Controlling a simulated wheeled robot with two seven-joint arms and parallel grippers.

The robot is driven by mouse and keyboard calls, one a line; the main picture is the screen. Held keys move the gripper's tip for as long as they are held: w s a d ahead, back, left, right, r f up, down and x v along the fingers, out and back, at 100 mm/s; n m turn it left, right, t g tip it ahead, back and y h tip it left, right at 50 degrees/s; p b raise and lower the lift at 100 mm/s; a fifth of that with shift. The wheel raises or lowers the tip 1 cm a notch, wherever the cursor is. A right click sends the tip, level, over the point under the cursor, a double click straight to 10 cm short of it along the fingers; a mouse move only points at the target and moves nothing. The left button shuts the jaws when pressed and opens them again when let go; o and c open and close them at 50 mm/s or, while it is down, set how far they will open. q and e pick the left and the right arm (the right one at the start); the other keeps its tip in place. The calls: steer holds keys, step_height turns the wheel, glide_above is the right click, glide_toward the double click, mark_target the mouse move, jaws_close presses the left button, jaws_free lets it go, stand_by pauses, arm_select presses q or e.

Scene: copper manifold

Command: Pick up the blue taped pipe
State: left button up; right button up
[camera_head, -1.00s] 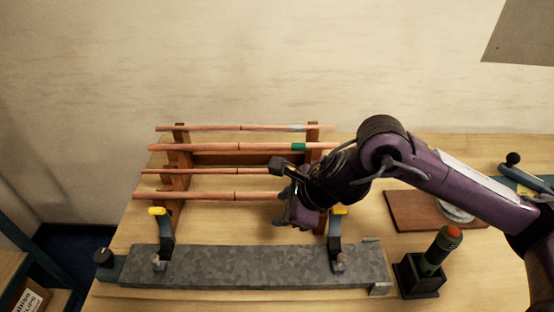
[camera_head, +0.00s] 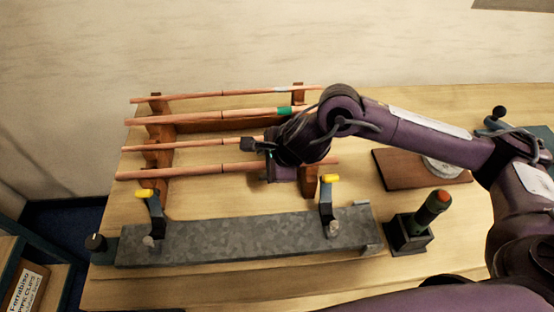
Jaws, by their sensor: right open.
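Several copper pipes lie side by side across a wooden rack. The farthest pipe (camera_head: 190,96) has a pale band (camera_head: 280,89) whose colour I cannot tell for sure. The second pipe (camera_head: 190,116) has a green band (camera_head: 286,111). My right gripper covers parts of the third pipe (camera_head: 190,145) and the nearest pipe (camera_head: 190,171), so any tape there is hidden. I see no clearly blue tape. My right gripper (camera_head: 262,160) is open over these two nearer pipes, toward their right ends. I cannot tell if it touches them. My left gripper is out of view.
A grey metal bar (camera_head: 240,235) with two yellow-tipped clamps (camera_head: 150,193) stands in front of the rack. A green, red-topped tool sits in a black holder (camera_head: 408,235) at right. A brown board (camera_head: 395,170) lies behind it.

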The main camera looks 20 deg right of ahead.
jaws_close()
stand_by(0.3)
steer(key=shift+w, duration=0.1)
stand_by(1.1)
